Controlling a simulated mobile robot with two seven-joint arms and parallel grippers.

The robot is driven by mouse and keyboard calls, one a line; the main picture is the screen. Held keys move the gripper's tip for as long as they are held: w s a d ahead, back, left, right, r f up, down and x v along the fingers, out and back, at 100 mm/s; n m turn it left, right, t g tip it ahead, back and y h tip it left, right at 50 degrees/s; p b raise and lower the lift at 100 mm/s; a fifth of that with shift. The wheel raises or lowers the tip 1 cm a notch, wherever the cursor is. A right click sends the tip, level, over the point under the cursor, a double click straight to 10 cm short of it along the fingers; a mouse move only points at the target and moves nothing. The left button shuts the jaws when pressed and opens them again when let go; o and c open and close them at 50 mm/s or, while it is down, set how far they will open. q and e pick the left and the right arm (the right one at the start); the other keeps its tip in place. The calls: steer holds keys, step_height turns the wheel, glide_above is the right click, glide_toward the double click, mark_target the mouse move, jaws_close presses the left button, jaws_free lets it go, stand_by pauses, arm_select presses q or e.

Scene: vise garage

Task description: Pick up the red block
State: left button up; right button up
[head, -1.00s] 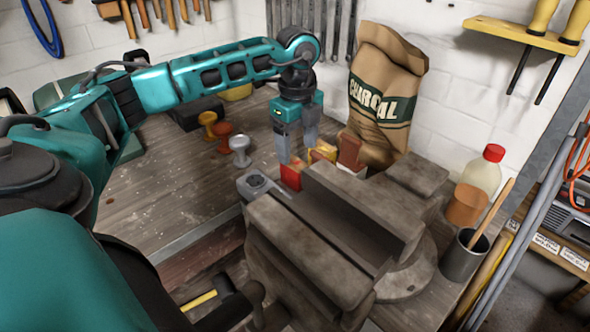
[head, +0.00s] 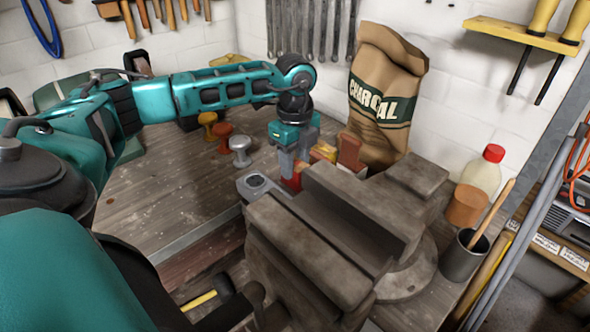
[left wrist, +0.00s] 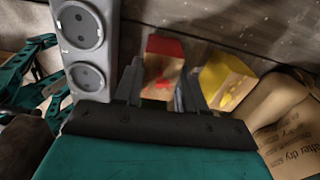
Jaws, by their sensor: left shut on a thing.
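The red block (head: 291,184) is on the workbench behind the vise, mostly hidden by my gripper in the head view. In the left wrist view the red block (left wrist: 163,47) shows between the two fingers. My left gripper (head: 291,172) points down with its fingers closed on the block's sides. The fingers also show in the left wrist view (left wrist: 160,88). The block appears to be at bench level; I cannot tell whether it touches the bench. My right gripper is not in view.
A yellow block (left wrist: 222,78) and a brownish-red block (head: 349,152) stand close to the right. A grey socket strip (left wrist: 88,45) is close on the left. The large vise (head: 330,240) stands in front. The charcoal bag (head: 383,95) is behind right.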

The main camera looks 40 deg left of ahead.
arm_select(q)
steer(key=c, duration=0.4)
